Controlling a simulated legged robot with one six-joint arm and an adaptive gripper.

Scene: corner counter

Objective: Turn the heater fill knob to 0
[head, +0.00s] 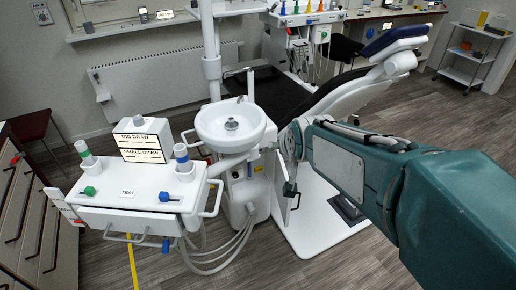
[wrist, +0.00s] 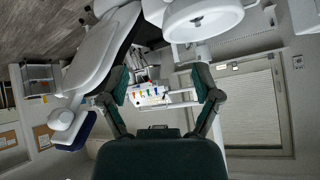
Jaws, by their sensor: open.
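The dental unit's white console (head: 125,200) stands at the lower left in the head view. It carries green and blue knobs, including a green knob (head: 88,191) and a blue knob (head: 164,196) on its front. I cannot tell which knob, if any, is the heater fill knob, and no 0 mark is readable. A ribbed white radiator (head: 165,80) is on the back wall. My gripper (wrist: 160,78) is open and empty in the wrist view, its two fingers spread wide. In that tilted view a distant instrument rack shows between the fingers, apart from them.
A white basin (head: 230,122) stands beside the console. The black-seated dental chair (head: 335,112) is behind my arm. Brown drawers (head: 22,210) are at the left edge. A wheeled cart (head: 468,58) is at the far right. Hoses hang below the basin; open floor lies in front.

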